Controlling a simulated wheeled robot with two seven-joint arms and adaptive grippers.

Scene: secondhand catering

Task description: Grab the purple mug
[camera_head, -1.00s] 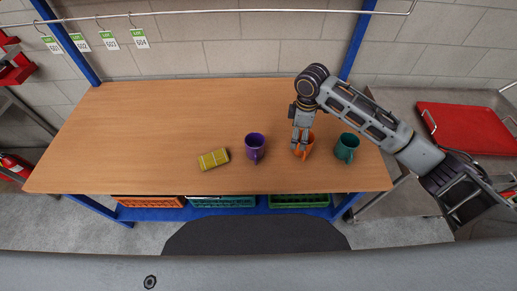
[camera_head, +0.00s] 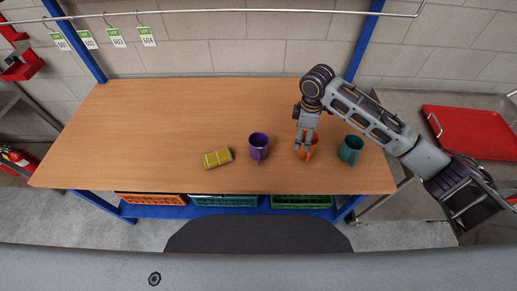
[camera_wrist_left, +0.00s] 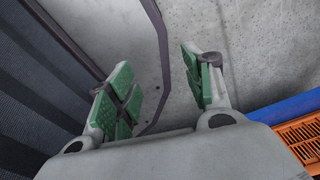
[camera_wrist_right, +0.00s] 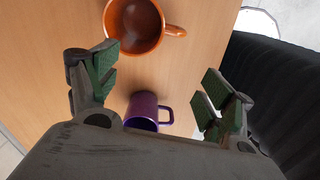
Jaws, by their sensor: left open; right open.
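The purple mug (camera_head: 259,148) stands on the wooden table near its front edge. It also shows in the right wrist view (camera_wrist_right: 143,113), low in the picture, partly hidden by my gripper's body. My right gripper (camera_head: 303,147) is open and empty. In the head view it hangs in front of the orange mug (camera_head: 311,151), to the right of the purple one. The orange mug also shows at the top of the right wrist view (camera_wrist_right: 134,24). My left gripper (camera_wrist_left: 160,88) is open and empty, with grey floor beyond it; it is outside the head view.
A teal mug (camera_head: 351,150) stands right of the orange one, close to my right arm. The table's (camera_head: 170,120) left and back are clear. Crates (camera_head: 223,201) sit on a shelf below.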

